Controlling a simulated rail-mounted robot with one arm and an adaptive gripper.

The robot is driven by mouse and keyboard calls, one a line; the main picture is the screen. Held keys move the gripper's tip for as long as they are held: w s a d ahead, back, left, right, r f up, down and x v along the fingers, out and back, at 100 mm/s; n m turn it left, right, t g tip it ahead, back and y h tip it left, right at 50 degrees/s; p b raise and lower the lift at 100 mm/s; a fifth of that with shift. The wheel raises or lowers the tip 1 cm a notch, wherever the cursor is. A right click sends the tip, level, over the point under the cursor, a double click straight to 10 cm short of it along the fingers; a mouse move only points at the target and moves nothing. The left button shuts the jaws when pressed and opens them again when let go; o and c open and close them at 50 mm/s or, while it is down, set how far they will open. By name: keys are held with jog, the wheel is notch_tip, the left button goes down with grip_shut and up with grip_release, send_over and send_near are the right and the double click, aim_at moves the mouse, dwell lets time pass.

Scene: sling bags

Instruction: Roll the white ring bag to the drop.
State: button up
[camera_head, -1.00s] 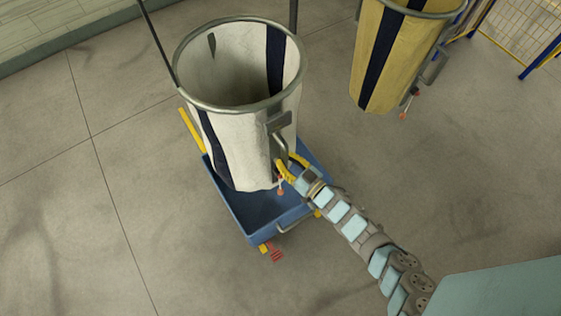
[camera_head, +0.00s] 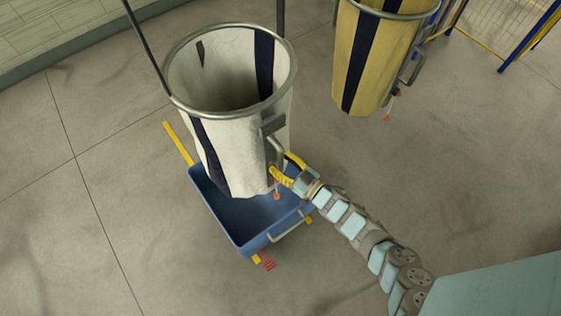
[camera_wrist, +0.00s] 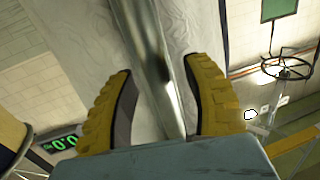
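The white ring bag (camera_head: 231,144) has navy stripes and a grey metal ring, and hangs from dark rods over a blue cart (camera_head: 243,225). A metal handle (camera_head: 275,148) is on its near right side. My gripper (camera_head: 284,168) is at the bag's lower right, by this handle. In the wrist view, its yellow fingers (camera_wrist: 158,68) stand apart on either side of a metal bar (camera_wrist: 150,50), with white cloth behind. Strips of cloth show between bar and fingers, so the gripper looks open around the bar. Contact with the cloth cannot be told.
A yellow ring bag (camera_head: 374,55) with a navy stripe hangs at the upper right. A blue and yellow mesh fence (camera_head: 487,30) stands beyond it. Open floor (camera_head: 90,235) lies left of the cart. The wrist view shows a green lit display (camera_wrist: 60,143).

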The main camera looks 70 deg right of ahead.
jog(key=v, duration=1.2)
jog(key=shift+r, duration=0.1)
dwell(1.2)
